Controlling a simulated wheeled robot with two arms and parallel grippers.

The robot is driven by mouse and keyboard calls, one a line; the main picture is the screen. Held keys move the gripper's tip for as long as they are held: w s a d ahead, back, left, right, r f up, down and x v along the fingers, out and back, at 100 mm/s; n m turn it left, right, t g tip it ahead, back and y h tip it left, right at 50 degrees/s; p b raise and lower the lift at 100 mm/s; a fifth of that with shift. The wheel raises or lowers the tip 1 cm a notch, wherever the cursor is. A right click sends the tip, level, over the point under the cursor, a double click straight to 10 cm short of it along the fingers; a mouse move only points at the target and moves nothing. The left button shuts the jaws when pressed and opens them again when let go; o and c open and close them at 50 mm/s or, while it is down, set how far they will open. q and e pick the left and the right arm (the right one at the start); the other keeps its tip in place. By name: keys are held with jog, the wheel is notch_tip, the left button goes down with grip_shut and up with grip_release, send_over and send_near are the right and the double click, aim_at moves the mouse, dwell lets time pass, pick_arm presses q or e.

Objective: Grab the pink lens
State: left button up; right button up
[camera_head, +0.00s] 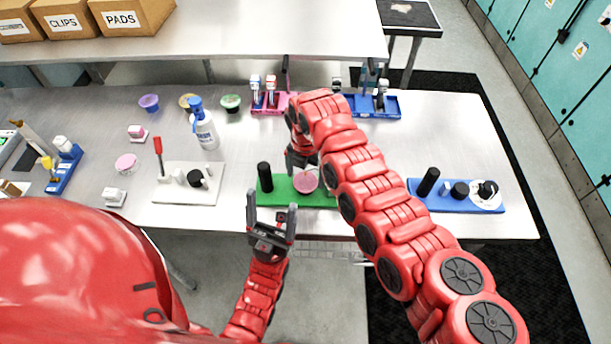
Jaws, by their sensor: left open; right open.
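A round pink lens (305,181) sits on the green base (277,184) at the table's front middle, beside a black upright cylinder (265,177). Another flat pink disc (126,162) lies on the table at the left. My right gripper (302,160) is open just behind and above the lens on the green base; its arm covers part of the base's right side. I cannot tell whether it touches the lens. My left gripper (272,216) is open and empty in front of the green base, near the table's front edge.
A white base (188,183) with a red-handled tool stands left of the green one, a blue base (456,196) right. A white bottle (204,126), small bowls (149,103) and pink and blue racks (384,106) stand behind. The right back of the table is clear.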

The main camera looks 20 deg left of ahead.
jog(key=shift+w+f, duration=0.1)
jog(key=shift+f, duration=0.2)
jog(key=shift+c, duration=0.2)
jog(key=c, duration=1)
jog(key=shift+c, duration=0.2)
jog(key=shift+a+r, duration=0.1)
jog(key=shift+r, duration=0.05)
